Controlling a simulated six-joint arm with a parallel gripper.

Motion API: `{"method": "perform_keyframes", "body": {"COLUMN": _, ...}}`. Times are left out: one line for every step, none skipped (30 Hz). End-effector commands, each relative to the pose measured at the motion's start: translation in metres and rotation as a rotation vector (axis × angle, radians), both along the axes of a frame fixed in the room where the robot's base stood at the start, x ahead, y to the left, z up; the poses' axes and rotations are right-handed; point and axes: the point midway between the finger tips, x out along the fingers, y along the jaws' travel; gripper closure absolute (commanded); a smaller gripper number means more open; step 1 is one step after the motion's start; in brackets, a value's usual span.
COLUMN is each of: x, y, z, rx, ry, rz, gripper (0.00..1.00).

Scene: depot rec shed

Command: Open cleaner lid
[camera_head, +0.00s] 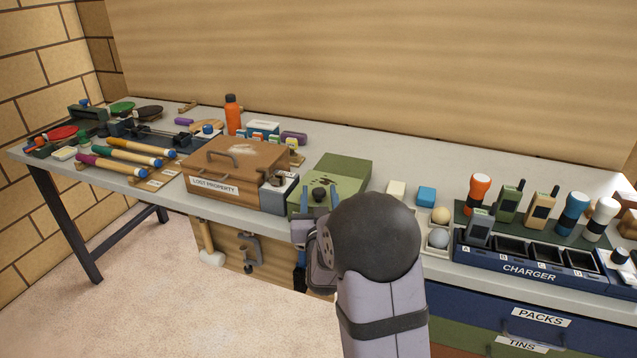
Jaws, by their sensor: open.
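A green box (345,167) with a raised back part stands at the middle of the bench. It looks like the cleaner; I see no label on it. A dark round knob (319,194) sits on its front top face. The lid looks shut, though my arm covers the box's front right. My gripper (319,196) is open at the front of the box. Its two fingers show on either side of the knob in the picture. I cannot tell whether they touch it or how deep they reach.
Close left are a small grey-and-white box (278,192) and the wooden LOST PROPERTY box (235,168). A plain wall rises behind.

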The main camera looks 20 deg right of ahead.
Motion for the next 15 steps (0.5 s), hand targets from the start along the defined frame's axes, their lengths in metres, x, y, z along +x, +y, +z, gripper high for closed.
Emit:
{"method": "perform_keyframes", "body": {"x": 0.006, "y": -0.003, "z": 0.001, "rx": 0.0, "ry": 0.001, "rz": -0.001, "gripper": 0.56}}
{"method": "perform_keyframes", "body": {"x": 0.01, "y": -0.004, "z": 0.001, "rx": 0.001, "ry": 0.002, "rz": -0.001, "gripper": 0.56}}
{"method": "perform_keyframes", "body": {"x": 0.014, "y": -0.006, "z": 0.001, "rx": 0.0, "ry": 0.001, "rz": -0.001, "gripper": 0.56}}
{"method": "perform_keyframes", "body": {"x": 0.018, "y": -0.008, "z": 0.001, "rx": 0.0, "ry": 0.001, "rz": -0.001, "gripper": 0.56}}
{"method": "perform_keyframes", "body": {"x": 0.022, "y": -0.009, "z": 0.001, "rx": 0.0, "ry": 0.001, "rz": -0.001, "gripper": 0.56}}
{"method": "perform_keyframes", "body": {"x": 0.026, "y": -0.011, "z": 0.001, "rx": 0.0, "ry": 0.001, "rz": -0.001, "gripper": 0.56}}
{"method": "perform_keyframes", "body": {"x": 0.029, "y": -0.013, "z": 0.001, "rx": 0.001, "ry": 0.002, "rz": -0.001, "gripper": 0.56}}
{"method": "perform_keyframes", "body": {"x": 0.032, "y": -0.014, "z": 0.0, "rx": 0.001, "ry": 0.002, "rz": -0.001, "gripper": 0.56}}
{"method": "perform_keyframes", "body": {"x": 0.036, "y": -0.015, "z": 0.001, "rx": 0.0, "ry": 0.001, "rz": -0.001, "gripper": 0.56}}
{"method": "perform_keyframes", "body": {"x": 0.039, "y": -0.017, "z": 0.001, "rx": 0.0, "ry": 0.001, "rz": -0.001, "gripper": 0.56}}
{"method": "perform_keyframes", "body": {"x": 0.041, "y": -0.018, "z": 0.001, "rx": 0.0, "ry": 0.001, "rz": -0.001, "gripper": 0.56}}
{"method": "perform_keyframes", "body": {"x": 0.044, "y": -0.019, "z": 0.0, "rx": 0.001, "ry": 0.002, "rz": -0.001, "gripper": 0.56}}
{"method": "perform_keyframes", "body": {"x": 0.046, "y": -0.019, "z": 0.0, "rx": 0.0, "ry": 0.001, "rz": -0.001, "gripper": 0.56}}
{"method": "perform_keyframes", "body": {"x": 0.047, "y": -0.02, "z": 0.001, "rx": 0.0, "ry": 0.001, "rz": -0.001, "gripper": 0.56}}
{"method": "perform_keyframes", "body": {"x": 0.049, "y": -0.021, "z": 0.0, "rx": 0.001, "ry": 0.002, "rz": 0.0, "gripper": 0.56}}
